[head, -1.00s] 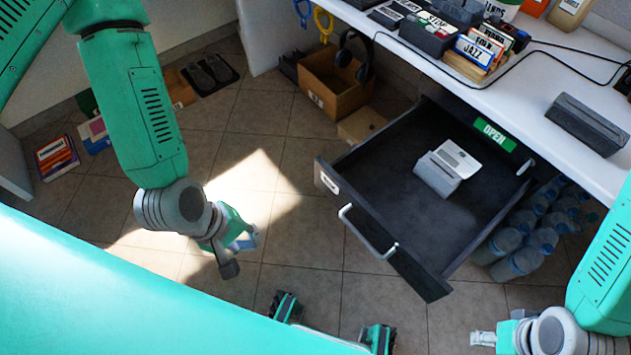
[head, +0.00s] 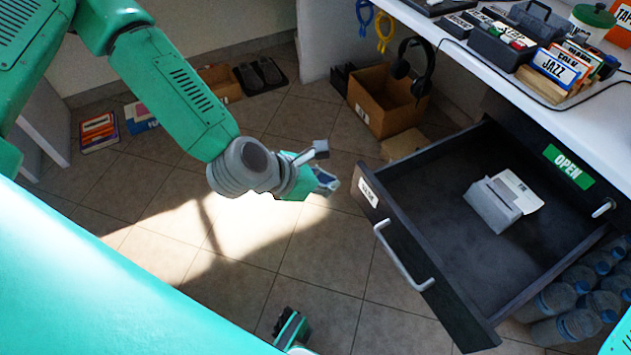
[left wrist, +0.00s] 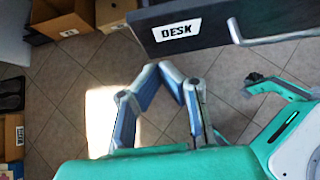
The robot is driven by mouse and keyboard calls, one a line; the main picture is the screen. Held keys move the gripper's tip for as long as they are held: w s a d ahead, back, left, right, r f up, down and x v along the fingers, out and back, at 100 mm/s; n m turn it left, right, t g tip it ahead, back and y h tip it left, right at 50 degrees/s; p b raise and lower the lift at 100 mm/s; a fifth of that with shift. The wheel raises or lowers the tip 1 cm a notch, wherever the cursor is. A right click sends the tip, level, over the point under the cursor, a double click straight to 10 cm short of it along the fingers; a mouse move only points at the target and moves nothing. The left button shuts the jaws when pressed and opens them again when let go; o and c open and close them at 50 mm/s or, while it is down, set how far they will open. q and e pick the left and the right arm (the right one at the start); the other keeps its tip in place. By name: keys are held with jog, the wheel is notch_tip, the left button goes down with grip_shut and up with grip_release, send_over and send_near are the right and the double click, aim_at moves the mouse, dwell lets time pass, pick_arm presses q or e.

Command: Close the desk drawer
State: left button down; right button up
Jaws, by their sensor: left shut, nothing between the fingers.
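The dark desk drawer (head: 465,300) is pulled far out from under the white desk. Its front has a curved silver handle (head: 405,258) and a white label. A white box (head: 502,203) lies inside it. My left gripper (head: 332,183) is shut and empty, to the left of the drawer front and apart from it. In the left wrist view its fingers meet (left wrist: 160,68) below the drawer front (left wrist: 200,22), whose label reads DESK; part of the handle (left wrist: 236,32) shows there. My right gripper is outside the views.
The white desk (head: 500,75) holds disc racks and cases above the drawer. A cardboard box (head: 382,108) stands on the floor behind the drawer. Water bottles (head: 565,325) stand below it. The tiled floor left of the drawer is largely clear.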

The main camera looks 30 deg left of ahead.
aim_at(363, 178)
pick_arm(q)
jog(key=w+d, duration=0.1)
jog(key=w+d+f+b, duration=0.1)
jog(key=w+d+f, duration=0.1)
jog(key=w, duration=0.1)
jog(key=shift+w+d, duration=0.1)
jog(key=shift+d, duration=0.05)
jog(key=shift+w+d, duration=0.25)
jog(key=shift+w, duration=0.15)
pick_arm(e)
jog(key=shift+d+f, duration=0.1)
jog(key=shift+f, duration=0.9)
